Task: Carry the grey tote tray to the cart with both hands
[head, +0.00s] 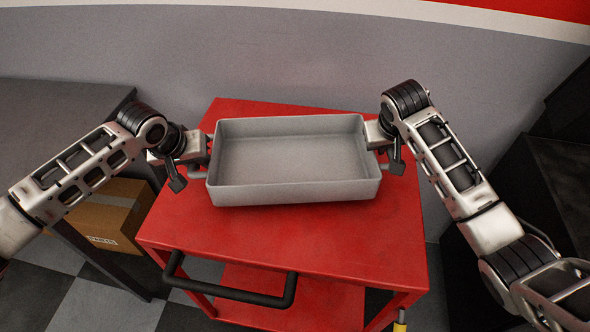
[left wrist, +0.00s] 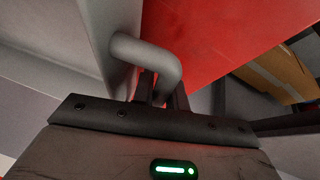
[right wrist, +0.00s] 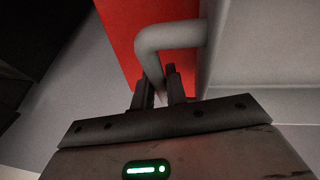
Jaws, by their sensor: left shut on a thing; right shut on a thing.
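The grey tote tray (head: 290,165) is empty and sits over the top of the red cart (head: 310,236) in the head view. I cannot tell whether its bottom touches the cart top. My left gripper (head: 196,171) is shut on the tray's left handle, a grey bar that shows in the left wrist view (left wrist: 150,58). My right gripper (head: 388,152) is shut on the right handle, which shows in the right wrist view (right wrist: 160,45). The tray looks nearly level. Its underside is hidden.
The cart has a black push handle (head: 230,291) at its front and a lower red shelf (head: 290,300). A dark table (head: 50,120) stands at the left, with a cardboard box (head: 108,215) beneath it. Dark furniture (head: 570,180) stands at the right. A grey wall is behind.

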